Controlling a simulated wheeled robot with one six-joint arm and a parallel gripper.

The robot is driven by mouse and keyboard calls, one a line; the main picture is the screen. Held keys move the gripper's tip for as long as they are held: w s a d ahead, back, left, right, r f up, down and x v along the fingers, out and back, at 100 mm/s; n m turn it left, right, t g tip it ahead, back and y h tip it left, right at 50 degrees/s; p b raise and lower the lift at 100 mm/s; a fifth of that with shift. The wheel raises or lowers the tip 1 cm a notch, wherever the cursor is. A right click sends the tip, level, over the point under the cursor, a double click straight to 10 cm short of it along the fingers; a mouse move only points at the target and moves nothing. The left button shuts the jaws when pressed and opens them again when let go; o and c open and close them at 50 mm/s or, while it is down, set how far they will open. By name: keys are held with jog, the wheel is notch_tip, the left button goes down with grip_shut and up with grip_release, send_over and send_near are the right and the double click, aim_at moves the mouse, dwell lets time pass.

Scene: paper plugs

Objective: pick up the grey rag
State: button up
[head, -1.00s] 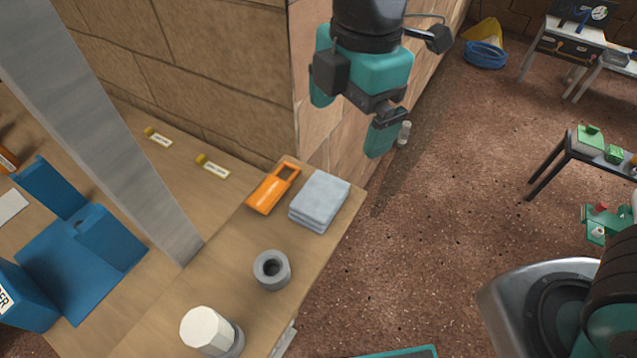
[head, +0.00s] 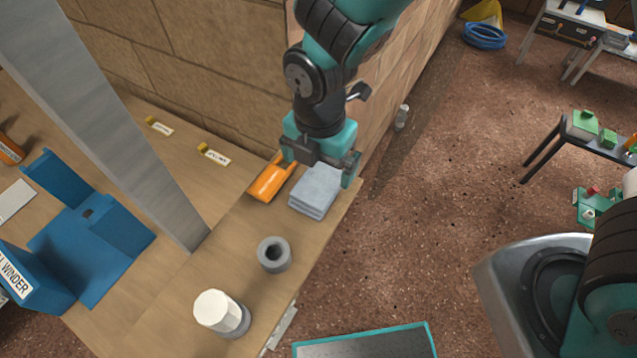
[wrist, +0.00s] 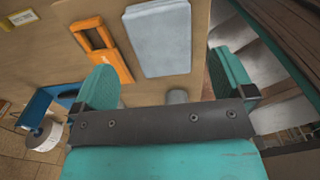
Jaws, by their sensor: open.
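The grey rag (head: 316,192) is a folded, pale blue-grey stack lying flat on the wooden bench near its right edge. It also shows whole in the wrist view (wrist: 158,38), between and beyond my two fingers. My gripper (head: 318,170) is open and empty, above the rag, and covers the rag's far edge in the head view. In the wrist view my gripper (wrist: 165,80) has one teal finger on each side of the rag's width. I cannot tell its exact height above the rag.
An orange holder (head: 270,181) lies just left of the rag, close to my left finger. A grey ring (head: 274,255) and a white-capped jar (head: 220,312) stand nearer on the bench. A brick wall (head: 200,60) rises behind. Blue fixtures (head: 90,240) are at left.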

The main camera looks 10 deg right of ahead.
aim_at(320, 182)
jog(key=shift+s+f+p, duration=0.2)
jog(key=shift+f+p, duration=0.7)
jog(key=shift+f, duration=1.7)
jog(key=c, duration=1)
